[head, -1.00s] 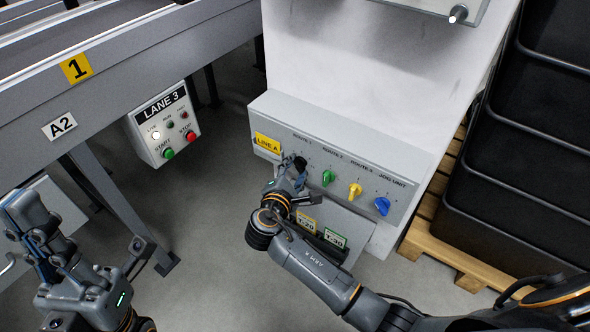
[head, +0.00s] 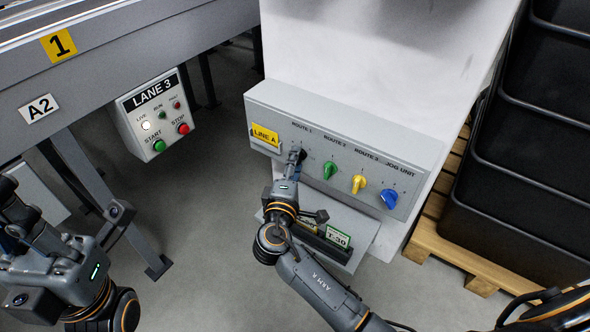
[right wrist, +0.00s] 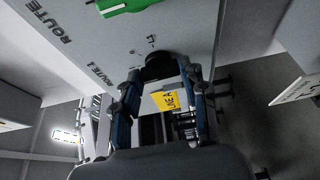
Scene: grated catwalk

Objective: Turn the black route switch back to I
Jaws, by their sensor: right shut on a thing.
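The black route switch (head: 302,154) is the leftmost knob on the sloped grey panel (head: 352,143), under the label ROUTE 1. My right gripper (head: 296,157) is at it and covers most of it in the head view. In the right wrist view the black switch (right wrist: 164,66) sits between the two fingertips of my right gripper (right wrist: 161,80), which is shut on it. Which mark the switch points at cannot be told. My left gripper (head: 14,212) is at the left edge, away from the panel, partly cut off.
Green (head: 330,170), yellow (head: 359,184) and blue (head: 389,199) knobs sit to the right of the black switch. The LANE 3 box (head: 155,115) hangs at left. Black crates (head: 520,185) stand on a wooden pallet (head: 455,263) at right.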

